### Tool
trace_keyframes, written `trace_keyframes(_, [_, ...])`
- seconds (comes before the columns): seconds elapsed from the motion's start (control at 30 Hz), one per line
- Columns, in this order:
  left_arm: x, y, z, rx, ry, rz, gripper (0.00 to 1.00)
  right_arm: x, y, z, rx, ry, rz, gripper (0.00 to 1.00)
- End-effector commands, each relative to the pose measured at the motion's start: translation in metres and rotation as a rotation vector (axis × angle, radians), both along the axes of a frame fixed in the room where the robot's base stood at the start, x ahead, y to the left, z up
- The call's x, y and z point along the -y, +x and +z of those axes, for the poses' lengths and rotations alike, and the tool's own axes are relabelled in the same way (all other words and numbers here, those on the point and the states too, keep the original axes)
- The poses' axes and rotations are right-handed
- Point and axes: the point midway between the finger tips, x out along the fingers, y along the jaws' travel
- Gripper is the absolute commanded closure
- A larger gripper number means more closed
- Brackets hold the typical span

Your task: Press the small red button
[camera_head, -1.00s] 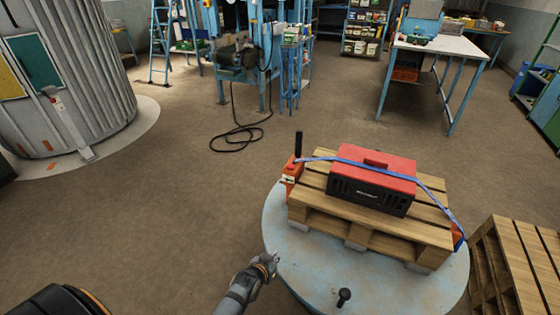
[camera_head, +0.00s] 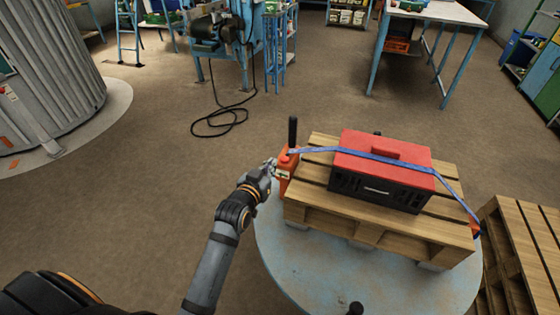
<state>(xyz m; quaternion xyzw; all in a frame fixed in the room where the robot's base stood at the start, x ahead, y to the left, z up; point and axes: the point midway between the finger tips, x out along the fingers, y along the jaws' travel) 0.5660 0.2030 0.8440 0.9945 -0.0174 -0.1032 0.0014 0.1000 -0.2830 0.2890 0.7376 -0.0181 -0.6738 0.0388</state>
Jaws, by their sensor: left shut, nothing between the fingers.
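An orange-red ratchet housing (camera_head: 284,184) with a pale label and an upright black lever (camera_head: 292,131) sits at the left end of the wooden pallet (camera_head: 330,220). A small red button cannot be clearly told apart from this housing. My left gripper (camera_head: 271,166) is shut and empty at the housing's left side, level with its upper part. Its fingertips are very close to the housing; I cannot tell whether they touch. My right gripper is not in view.
A blue strap (camera_head: 398,160) runs from the housing over a red and black toolbox (camera_head: 385,180) on the pallet. The pallet rests on a round, pale blue table (camera_head: 290,262). Another pallet (camera_head: 525,240) stands to the right.

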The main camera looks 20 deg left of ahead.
Motion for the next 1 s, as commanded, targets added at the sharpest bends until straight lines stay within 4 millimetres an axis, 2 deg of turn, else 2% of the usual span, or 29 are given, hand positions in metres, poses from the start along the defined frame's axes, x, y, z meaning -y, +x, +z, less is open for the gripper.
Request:
trace_keyframes(0.13, [0.001, 0.031, -0.005, 0.003, 0.000, 0.000, 1.00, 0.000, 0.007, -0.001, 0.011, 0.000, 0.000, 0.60])
trace_keyframes(0.4, [0.003, 0.085, -0.020, 0.000, 0.000, 0.000, 1.00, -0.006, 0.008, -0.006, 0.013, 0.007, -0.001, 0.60])
trace_keyframes(0.5, [0.003, 0.082, -0.040, -0.004, 0.000, 0.000, 1.00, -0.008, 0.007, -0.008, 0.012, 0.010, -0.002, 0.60])
trace_keyframes(0.63, [0.003, 0.083, -0.052, -0.001, 0.001, 0.000, 1.00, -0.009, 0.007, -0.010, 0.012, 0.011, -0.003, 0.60])
trace_keyframes(1.0, [0.003, 0.083, -0.057, 0.000, 0.000, 0.001, 1.00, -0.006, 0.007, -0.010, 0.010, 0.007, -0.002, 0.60])
